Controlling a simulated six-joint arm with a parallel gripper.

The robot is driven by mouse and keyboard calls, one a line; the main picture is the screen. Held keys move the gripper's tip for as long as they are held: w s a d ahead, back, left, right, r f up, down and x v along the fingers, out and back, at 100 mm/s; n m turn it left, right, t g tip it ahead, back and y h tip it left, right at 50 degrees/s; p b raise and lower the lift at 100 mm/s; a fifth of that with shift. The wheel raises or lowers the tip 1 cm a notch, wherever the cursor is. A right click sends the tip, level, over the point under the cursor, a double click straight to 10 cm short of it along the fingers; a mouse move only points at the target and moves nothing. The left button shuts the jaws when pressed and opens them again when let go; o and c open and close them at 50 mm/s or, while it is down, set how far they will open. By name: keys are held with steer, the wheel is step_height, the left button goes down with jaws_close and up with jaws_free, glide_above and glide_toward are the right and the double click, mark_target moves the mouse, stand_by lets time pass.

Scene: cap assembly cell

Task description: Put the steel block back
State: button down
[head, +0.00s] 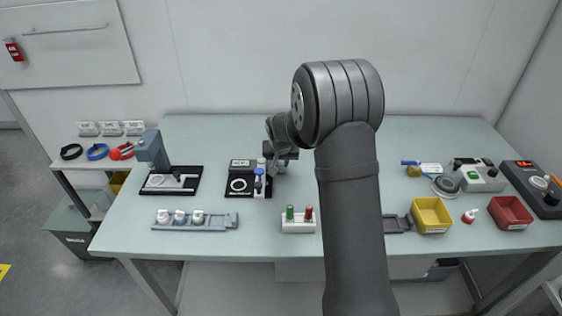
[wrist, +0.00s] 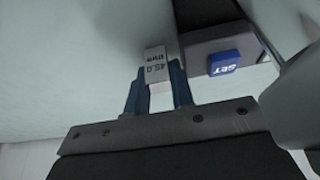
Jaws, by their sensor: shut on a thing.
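The steel block (wrist: 155,60) is a small light block with a "45.0 mm" label, seen in the wrist view. My gripper (wrist: 158,82) is shut on it, with one blue finger on each side. In the head view my gripper (head: 273,161) is low beside the black device with a display (head: 240,163), partly hidden behind my own arm. I cannot tell whether the block touches any surface below it.
A grey part with a blue SET button (wrist: 223,62) is close to the right of the block. A stand on a black base (head: 172,181), a grey rack (head: 222,222), a white holder (head: 297,226), a yellow bin (head: 432,228) and a red bin (head: 509,224) stand on the table.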

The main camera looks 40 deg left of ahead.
steer(key=c, duration=1.2)
jaws_free()
steer(key=shift+o, duration=0.2)
steer(key=shift+s+a, duration=0.1)
steer(key=shift+a+r, duration=0.1)
steer(key=shift+r, duration=1.65)
steer(key=shift+d+r, duration=0.2)
steer(key=shift+r, duration=1.55)
steer(key=shift+f, duration=0.1)
steer(key=shift+f, duration=2.25)
